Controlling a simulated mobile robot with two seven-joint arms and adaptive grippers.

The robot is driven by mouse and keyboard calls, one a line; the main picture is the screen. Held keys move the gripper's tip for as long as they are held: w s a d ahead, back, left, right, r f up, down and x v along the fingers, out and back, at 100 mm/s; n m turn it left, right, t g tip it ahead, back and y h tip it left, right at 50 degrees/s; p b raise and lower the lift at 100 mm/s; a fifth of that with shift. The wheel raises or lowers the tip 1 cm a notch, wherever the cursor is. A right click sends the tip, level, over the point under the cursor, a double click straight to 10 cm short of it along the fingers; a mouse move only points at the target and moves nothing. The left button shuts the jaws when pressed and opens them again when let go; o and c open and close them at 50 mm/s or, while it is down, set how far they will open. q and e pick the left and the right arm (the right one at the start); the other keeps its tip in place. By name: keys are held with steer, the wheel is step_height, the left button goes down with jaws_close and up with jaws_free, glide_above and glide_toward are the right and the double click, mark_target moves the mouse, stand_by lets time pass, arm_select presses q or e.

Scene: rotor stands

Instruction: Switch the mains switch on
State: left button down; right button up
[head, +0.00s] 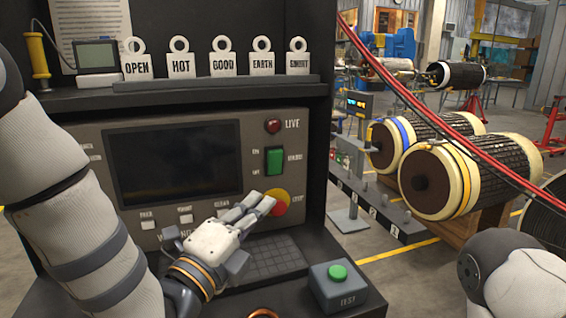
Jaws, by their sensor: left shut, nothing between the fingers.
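The mains switch (274,161) is a green rocker in a dark frame on the right side of the grey control panel (90,140). Small labels stand on both sides of it. My left gripper (262,203) is shut and empty. Its fingertips are below the switch, in front of or beside the red stop button on its yellow base (281,203); I cannot tell whether they touch it. The switch is not covered by the gripper. Which way the rocker is tipped is too small to tell. My right gripper is out of view; only part of my right arm shows at lower right.
A red LIVE lamp (272,126) sits above the switch, and a dark screen (174,162) is to its left. A grey TEST box (337,288) with a green button stands below right. Tags (181,62) line the shelf above. Rotors (447,178) and red cables (440,125) are at right.

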mark_target(275, 162)
arm_select(q)
steer(key=w+a+b+x, duration=0.1)
steer(key=a+x, duration=0.1)
steer(key=x, duration=1.1)
steer(key=shift+a+r+b, duration=0.3)
steer(key=shift+r, duration=0.05)
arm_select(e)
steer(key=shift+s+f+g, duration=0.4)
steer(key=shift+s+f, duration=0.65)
arm_select(q)
steer(key=shift+w, duration=0.1)
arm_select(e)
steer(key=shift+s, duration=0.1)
